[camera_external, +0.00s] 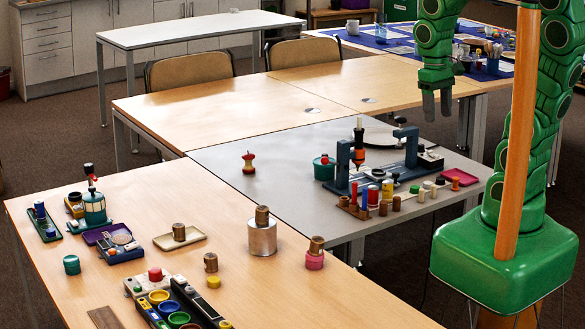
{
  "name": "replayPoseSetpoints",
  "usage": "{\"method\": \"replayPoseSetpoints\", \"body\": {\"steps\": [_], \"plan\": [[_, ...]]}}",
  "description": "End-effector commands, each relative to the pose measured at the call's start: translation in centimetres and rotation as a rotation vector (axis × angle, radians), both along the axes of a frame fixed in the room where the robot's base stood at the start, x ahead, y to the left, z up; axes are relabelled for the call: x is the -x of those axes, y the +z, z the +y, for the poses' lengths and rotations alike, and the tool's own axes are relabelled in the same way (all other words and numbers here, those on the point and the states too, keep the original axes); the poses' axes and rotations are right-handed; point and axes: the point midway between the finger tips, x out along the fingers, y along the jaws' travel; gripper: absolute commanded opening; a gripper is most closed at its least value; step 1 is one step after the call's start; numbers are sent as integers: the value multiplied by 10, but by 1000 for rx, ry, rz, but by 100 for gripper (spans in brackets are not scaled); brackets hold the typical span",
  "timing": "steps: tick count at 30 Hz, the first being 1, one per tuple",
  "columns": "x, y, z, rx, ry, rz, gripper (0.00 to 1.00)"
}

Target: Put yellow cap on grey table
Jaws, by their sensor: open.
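A small yellow cap (214,282) sits on the front wooden table (300,290), just below a brown cylinder. The grey table (285,165) stands behind and to the right of it, with a bare stretch on its left half. My gripper (437,118) hangs fingers down above the grey table's back right part, far from the yellow cap. It is open, and nothing shows between its fingers.
A dark blue frame (343,165) with an orange and black tool and several small cylinders crowd the grey table's right side. A metal can (262,237), a tan tray (180,239) and a pink-based cylinder (315,259) stand around the cap.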

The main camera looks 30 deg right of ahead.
Motion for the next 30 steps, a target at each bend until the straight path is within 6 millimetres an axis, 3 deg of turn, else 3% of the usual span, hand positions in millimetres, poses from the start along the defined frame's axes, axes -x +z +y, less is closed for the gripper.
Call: {"method": "replayPoseSetpoints", "body": {"steps": [6,15,23,30], "plan": [[-50,-9,39,1,71,-43,61],[-106,-31,105,-1,163,-99,61],[-142,-58,175,-8,250,-147,61],[-163,-86,248,-25,334,-193,61]]}}
